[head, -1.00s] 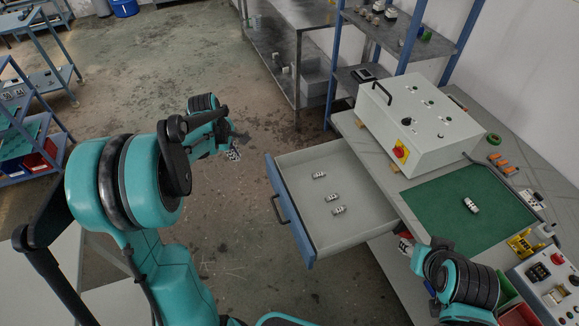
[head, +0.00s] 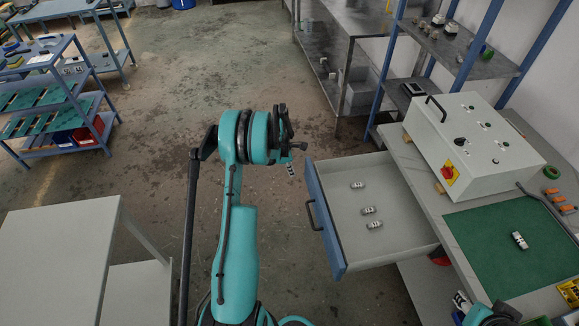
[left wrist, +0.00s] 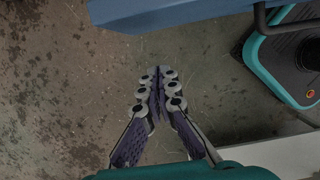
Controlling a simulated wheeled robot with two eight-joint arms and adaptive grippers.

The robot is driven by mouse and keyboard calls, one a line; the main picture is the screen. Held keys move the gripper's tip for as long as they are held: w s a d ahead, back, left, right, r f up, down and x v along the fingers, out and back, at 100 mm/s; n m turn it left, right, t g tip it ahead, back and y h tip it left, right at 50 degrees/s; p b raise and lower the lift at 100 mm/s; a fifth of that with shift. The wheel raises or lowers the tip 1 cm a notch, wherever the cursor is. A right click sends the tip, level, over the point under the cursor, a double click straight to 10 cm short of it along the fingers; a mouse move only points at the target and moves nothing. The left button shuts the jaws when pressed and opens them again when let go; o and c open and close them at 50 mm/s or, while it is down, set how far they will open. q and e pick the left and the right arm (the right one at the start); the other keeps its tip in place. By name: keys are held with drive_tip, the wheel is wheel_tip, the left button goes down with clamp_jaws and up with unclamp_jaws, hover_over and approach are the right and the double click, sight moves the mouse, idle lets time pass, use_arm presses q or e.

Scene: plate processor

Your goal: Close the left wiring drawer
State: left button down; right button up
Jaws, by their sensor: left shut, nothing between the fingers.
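The left wiring drawer (head: 333,222) is pulled out from under the workbench, with a blue front and a black handle (head: 315,216). Three small light terminal blocks lie inside it. My left gripper (head: 291,168) is shut and empty, apart from the drawer, to the left of its far front corner in the head view. In the left wrist view its fingertips (left wrist: 156,82) are together over the floor. The blue drawer front (left wrist: 175,10) crosses the top there. My right gripper (head: 462,302) shows only partly at the bottom edge, its fingers unclear.
A grey control box (head: 480,143) and a green mat (head: 510,248) lie on the workbench. A bare light table (head: 60,255) stands at left. The floor left of the drawer is clear. Metal shelving stands behind.

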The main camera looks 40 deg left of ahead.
use_arm(q)
drive_tip(key=shift+w+d+f+b, duration=0.3)
drive_tip(key=shift+w+d+f, duration=0.15)
drive_tip(key=shift+w+d, duration=0.35)
drive_tip(key=shift+w+d+f+b, duration=0.35)
drive_tip(key=shift+w+d, duration=0.25)
drive_tip(key=shift+w, duration=0.25)
use_arm(e)
drive_tip(key=shift+f, duration=0.85)
use_arm(q)
drive_tip(key=shift+w+d, duration=0.1)
